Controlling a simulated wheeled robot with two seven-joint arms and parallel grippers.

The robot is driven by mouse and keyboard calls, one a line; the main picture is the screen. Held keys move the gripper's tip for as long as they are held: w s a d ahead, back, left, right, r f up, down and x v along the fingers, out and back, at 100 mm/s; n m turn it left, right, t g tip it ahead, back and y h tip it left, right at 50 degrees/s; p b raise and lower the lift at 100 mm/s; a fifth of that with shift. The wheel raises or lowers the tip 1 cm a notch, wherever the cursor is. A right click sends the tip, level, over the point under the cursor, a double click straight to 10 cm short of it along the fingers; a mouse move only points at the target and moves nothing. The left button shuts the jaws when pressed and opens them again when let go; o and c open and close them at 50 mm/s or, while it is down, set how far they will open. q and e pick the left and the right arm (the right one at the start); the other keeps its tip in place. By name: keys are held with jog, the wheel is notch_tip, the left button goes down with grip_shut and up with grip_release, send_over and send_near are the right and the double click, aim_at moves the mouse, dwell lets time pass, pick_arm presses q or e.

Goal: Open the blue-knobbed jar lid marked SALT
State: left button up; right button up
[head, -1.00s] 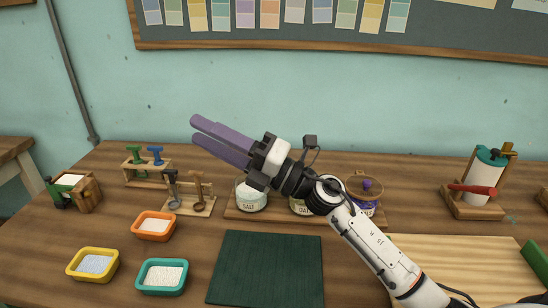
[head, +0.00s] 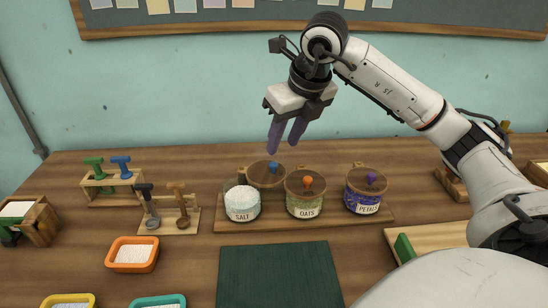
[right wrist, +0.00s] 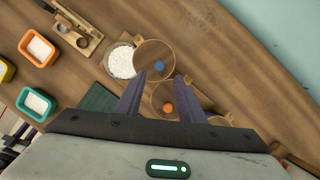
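The SALT jar (head: 242,204) stands on the wooden tray with its mouth uncovered and white grains showing. Its wooden lid (head: 262,180) with the blue knob (head: 274,167) lies flat, swung off the mouth to the back right. The right wrist view shows the white mouth of the jar (right wrist: 122,62) beside the round lid (right wrist: 150,50) and blue knob (right wrist: 159,66). My right gripper (head: 281,148) points down above the lid, open, with nothing between its purple fingers (right wrist: 160,77). My left gripper is not in view.
The OATS jar (head: 304,198) with an orange knob and the PETALS jar (head: 366,190) with a purple knob stand closed to the right on the tray (head: 275,224). A scoop rack (head: 178,214) is to the left. A dark green mat (head: 280,275) lies clear in front.

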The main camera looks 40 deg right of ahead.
aim_at(274, 164)
jog(key=x, duration=0.7)
jog(key=shift+w+f, duration=0.1)
jog(key=shift+f, duration=0.15)
grip_shut()
